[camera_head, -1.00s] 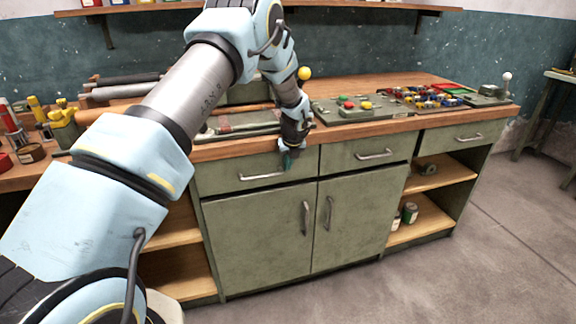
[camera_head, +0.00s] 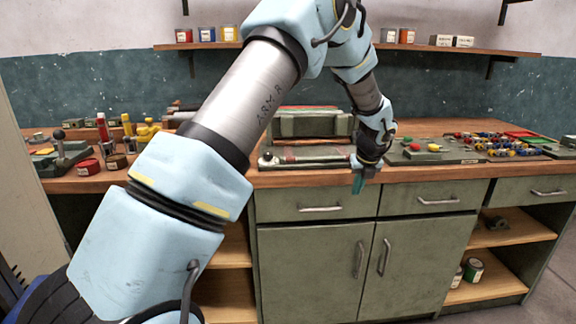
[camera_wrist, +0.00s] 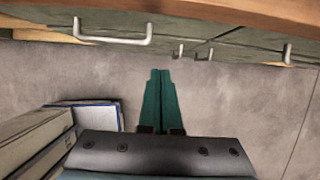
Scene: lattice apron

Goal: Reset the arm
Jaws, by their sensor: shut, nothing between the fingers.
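My gripper (camera_head: 358,184) hangs in front of the workbench's front edge in the head view, pointing down. Its teal fingers are together with nothing between them; they also show in the wrist view (camera_wrist: 160,100), above the bare floor. My arm reaches from the lower left up and over, bent at the elbow, with the forearm coming down toward the bench.
The green workbench (camera_head: 315,240) has a wooden top (camera_head: 440,176), drawers and doors close behind my gripper. A button panel (camera_head: 432,150) and colored parts (camera_head: 510,145) sit on it to the right. A wall shelf (camera_head: 455,49) is above. A blue-edged box (camera_wrist: 85,115) shows in the wrist view.

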